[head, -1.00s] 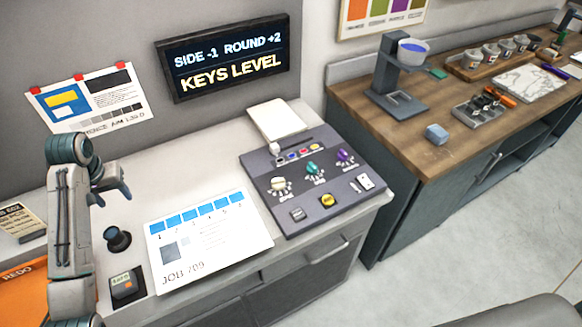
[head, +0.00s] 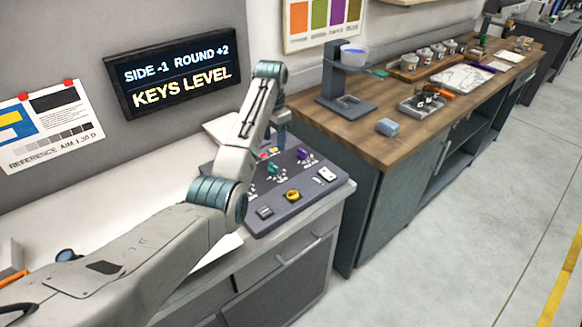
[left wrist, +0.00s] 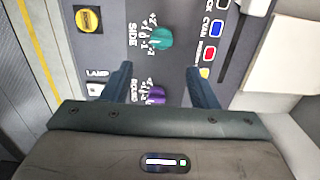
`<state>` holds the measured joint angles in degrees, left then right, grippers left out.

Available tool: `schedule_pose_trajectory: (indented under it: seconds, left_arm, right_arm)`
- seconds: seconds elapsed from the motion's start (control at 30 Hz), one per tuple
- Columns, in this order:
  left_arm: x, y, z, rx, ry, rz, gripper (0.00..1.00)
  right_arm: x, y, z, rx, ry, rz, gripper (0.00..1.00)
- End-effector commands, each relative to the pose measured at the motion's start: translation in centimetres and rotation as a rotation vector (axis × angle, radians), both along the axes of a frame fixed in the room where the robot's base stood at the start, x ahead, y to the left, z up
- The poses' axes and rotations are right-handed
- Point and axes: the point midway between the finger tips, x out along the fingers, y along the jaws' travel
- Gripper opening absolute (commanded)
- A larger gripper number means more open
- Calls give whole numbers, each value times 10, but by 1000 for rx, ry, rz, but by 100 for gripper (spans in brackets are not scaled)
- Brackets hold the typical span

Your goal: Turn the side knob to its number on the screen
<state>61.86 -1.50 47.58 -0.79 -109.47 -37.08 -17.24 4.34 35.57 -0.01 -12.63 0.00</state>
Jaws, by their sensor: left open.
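The screen (head: 175,72) on the wall reads "SIDE -1 ROUND +2" and "KEYS LEVEL". The dark control panel (head: 330,185) lies on the counter. Its side knob is teal (head: 272,169) and shows in the left wrist view (left wrist: 160,38) beside the word SIDE; I cannot read its setting. A purple knob (head: 303,154), marked ROUND, also shows in the left wrist view (left wrist: 155,95). My left gripper (left wrist: 157,72) is open and empty above the panel, its fingertips between the two knobs in the picture. The arm hides part of the panel in the head view. My right gripper is out of view.
A yellow round button (head: 292,195), a grey button (head: 264,212) and a white lamp switch (head: 326,174) sit on the panel. Coloured keys (left wrist: 205,73) lie beside the knobs.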

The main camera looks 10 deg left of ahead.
Motion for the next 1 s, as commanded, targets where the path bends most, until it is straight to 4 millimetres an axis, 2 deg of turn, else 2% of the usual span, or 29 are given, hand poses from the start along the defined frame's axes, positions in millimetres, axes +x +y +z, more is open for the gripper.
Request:
schedule_pose_trajectory:
  seconds: [0.1,0.2,0.5,0.7,0.93,1.0]
  left_arm:
    - [-2,0,-18,0,5,1,54]
    - [-2,0,-37,-1,6,2,54]
    - [-1,0,-87,0,3,3,54]
    - [-1,0,-99,0,1,3,54]
    - [-1,0,-99,-1,1,3,54]
    - [-1,0,-99,-1,1,3,42]
  right_arm:
    - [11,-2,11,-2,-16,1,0]
    - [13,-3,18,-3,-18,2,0]
    - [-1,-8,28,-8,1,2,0]
    - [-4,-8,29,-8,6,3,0]
    - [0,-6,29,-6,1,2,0]
    - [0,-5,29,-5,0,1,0]
